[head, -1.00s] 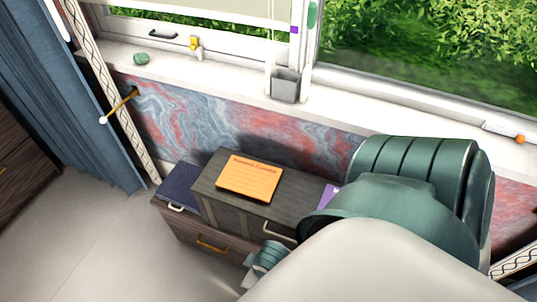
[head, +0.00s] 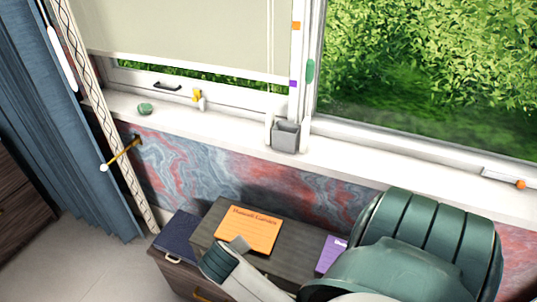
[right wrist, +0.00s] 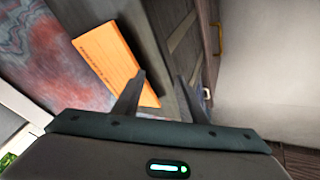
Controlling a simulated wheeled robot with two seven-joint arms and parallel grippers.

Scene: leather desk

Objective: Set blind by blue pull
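The beige blind (head: 190,35) hangs over the upper left window in the head view, its bottom bar a little above the sill. Thin pale cords hang beside its right edge. Orange (head: 295,26) and purple (head: 293,83) marks sit on the frame there, with a green oval piece (head: 310,70) just right of them. I see no clearly blue pull. My right gripper (right wrist: 161,78) has two dark fingers apart with nothing between them; in the right wrist view it is above the dark cabinet, near the orange notebook (head: 248,230). My left gripper is not in view.
The white sill (head: 370,170) holds a grey box (head: 285,136), a yellow and white figure (head: 198,98) and a green stone (head: 145,109). A brass hook (head: 125,154) juts from the wall at left. A purple book (head: 331,255) lies on the cabinet (head: 290,250).

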